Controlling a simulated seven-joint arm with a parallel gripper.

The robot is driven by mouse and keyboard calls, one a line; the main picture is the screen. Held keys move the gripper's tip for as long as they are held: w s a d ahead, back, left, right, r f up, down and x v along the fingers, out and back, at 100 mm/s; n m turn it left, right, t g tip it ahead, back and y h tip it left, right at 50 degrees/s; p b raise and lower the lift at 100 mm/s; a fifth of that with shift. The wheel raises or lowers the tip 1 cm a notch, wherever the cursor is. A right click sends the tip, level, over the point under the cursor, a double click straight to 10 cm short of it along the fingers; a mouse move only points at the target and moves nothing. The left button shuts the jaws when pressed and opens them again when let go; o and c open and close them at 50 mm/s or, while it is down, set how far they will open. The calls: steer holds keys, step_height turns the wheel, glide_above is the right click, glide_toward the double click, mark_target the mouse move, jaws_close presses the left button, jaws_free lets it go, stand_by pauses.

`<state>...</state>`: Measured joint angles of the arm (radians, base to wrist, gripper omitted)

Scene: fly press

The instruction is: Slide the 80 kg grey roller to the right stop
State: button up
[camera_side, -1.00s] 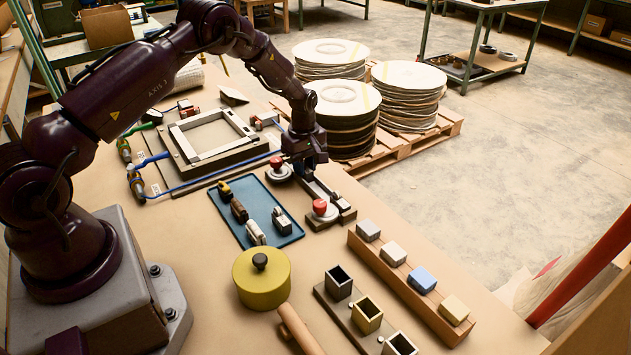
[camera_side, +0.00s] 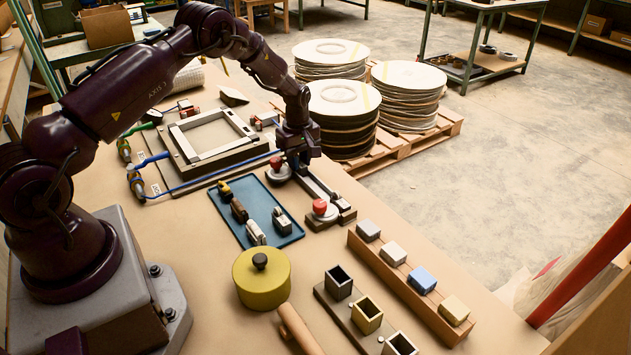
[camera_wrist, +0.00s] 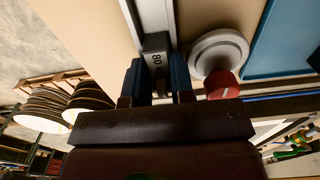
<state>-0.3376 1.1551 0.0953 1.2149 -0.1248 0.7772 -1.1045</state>
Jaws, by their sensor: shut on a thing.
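The grey roller (camera_wrist: 157,58), marked 80, sits on a pale rail (camera_wrist: 155,14) in the wrist view. My gripper (camera_wrist: 159,80) has its two blue-grey fingers on either side of the roller and is shut on it. In the side view my gripper (camera_side: 297,162) is low at the far end of the rail (camera_side: 320,185), and the roller is hidden by it. The rail runs toward the near right and ends in a dark block (camera_side: 346,214). I cannot tell clearly which part is the right stop.
Red-knobbed round pieces (camera_side: 278,170) (camera_side: 322,208) stand beside the rail, one close to my gripper. A blue tray (camera_side: 255,236) with small blocks lies to its left. A frame fixture (camera_side: 211,137) is at the far left. Stacked discs (camera_side: 342,100) stand beyond the table edge.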

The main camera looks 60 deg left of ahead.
steer(key=shift+a, duration=0.7)
steer(key=o, duration=0.8)
steer(key=shift+c, duration=1.1)
steer(key=shift+r, duration=0.1)
steer(key=shift+r, duration=3.45)
